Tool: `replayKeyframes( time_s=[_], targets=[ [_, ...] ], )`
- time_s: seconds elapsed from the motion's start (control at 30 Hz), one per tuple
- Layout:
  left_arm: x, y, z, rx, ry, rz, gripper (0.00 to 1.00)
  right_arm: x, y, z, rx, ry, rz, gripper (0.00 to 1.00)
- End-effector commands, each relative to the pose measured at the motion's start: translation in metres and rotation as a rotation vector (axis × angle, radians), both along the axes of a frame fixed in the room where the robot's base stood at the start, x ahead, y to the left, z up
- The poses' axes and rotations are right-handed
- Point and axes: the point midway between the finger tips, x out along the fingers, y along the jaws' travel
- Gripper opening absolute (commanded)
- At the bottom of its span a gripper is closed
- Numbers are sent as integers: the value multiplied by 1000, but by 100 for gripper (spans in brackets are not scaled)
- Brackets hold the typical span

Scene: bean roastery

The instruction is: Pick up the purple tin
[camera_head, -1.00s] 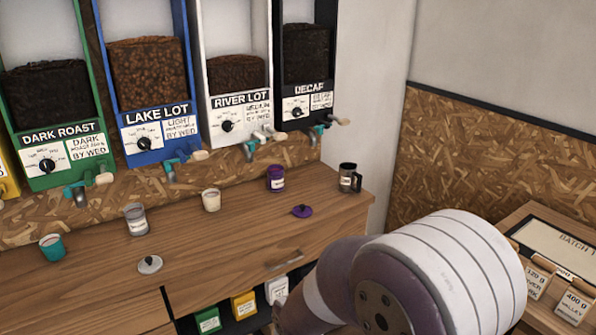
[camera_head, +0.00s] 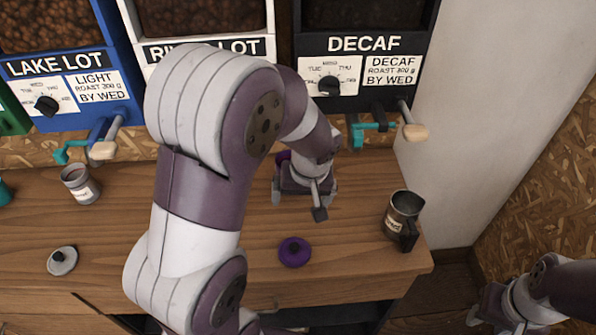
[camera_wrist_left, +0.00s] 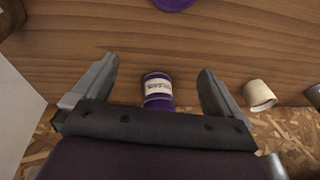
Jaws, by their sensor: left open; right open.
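The purple tin (camera_wrist_left: 157,88) with a white label stands on the wooden counter. In the left wrist view it shows between the two spread fingers of my left gripper (camera_wrist_left: 157,82), with a gap on each side. In the head view my left gripper (camera_head: 298,203) hides most of the tin, and only a bit of purple (camera_head: 283,156) shows behind it. The left gripper is open and points down at the counter. My right gripper (camera_head: 495,322) is open and empty at the lower right, away from the counter.
A purple lid (camera_head: 294,252) lies in front of the tin. A dark metal jug (camera_head: 403,215) stands to the right. A grey tin (camera_head: 80,184) and grey lid (camera_head: 62,261) are at left. A white cup (camera_wrist_left: 260,95) shows in the wrist view. Dispenser handles (camera_head: 372,128) overhang the back.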

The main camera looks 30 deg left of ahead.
Motion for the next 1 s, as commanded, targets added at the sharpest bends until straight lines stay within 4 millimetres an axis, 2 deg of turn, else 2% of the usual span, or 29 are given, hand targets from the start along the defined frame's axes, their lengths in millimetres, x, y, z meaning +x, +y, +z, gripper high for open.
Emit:
replayKeyframes(
  time_s=[0.03,0.13,0.2,0.3,0.53,0.63,0.73,1.0],
  targets=[
    [24,12,-4,41,-40,130,100,0,0,-4,0,0,0,43],
    [64,36,-3,118,-155,384,100,0,0,-7,0,0,0,43],
    [81,47,-1,146,-222,498,100,0,0,-7,0,0,0,43],
    [94,56,0,167,-277,582,100,0,0,-7,0,0,0,43],
    [103,76,-23,171,-292,611,100,0,0,4,0,0,0,43],
    [106,87,-38,170,-291,610,100,0,0,12,0,0,0,43],
    [110,93,-54,170,-294,607,100,0,0,11,0,0,0,43],
    [112,95,-60,167,-296,607,100,0,0,11,0,0,0,43]
  ],
)
